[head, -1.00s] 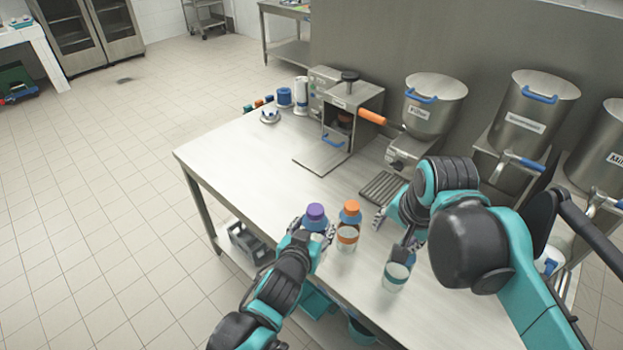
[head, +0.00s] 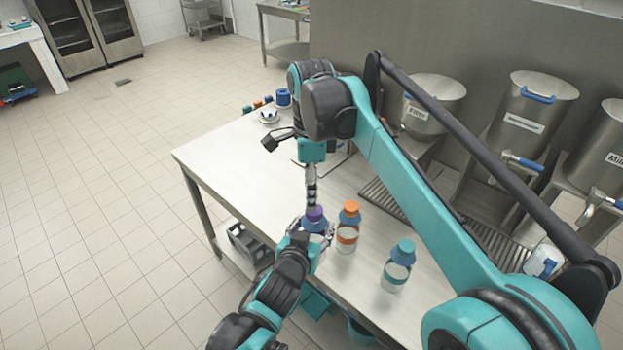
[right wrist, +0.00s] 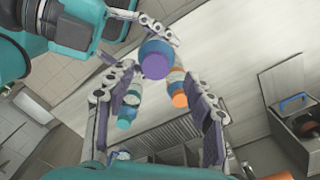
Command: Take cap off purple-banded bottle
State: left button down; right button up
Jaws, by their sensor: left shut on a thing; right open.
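The bottle with the purple cap (head: 315,213) stands upright at the table's front edge. Its cap is on; its body is mostly hidden by my left gripper (head: 314,238), which is shut around it. My right gripper (head: 313,203) points down right above the cap. In the right wrist view my right gripper (right wrist: 158,80) is open, its fingers on either side of the purple cap (right wrist: 155,66), with gaps visible. Whether it touches the cap cannot be told. The purple band is not visible.
An orange-capped bottle (head: 347,230) stands close on the right, and a teal-capped bottle (head: 397,266) farther right. Steel hoppers (head: 532,110) line the back. Small caps and a blue-topped container (head: 283,97) sit at the far left corner. The table's left part is clear.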

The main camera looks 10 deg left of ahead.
aim_at(314, 236)
notch_tip(314, 236, down, 5)
dwell(0.3)
jog(key=shift+w, duration=0.1)
jog(key=c, duration=1.2)
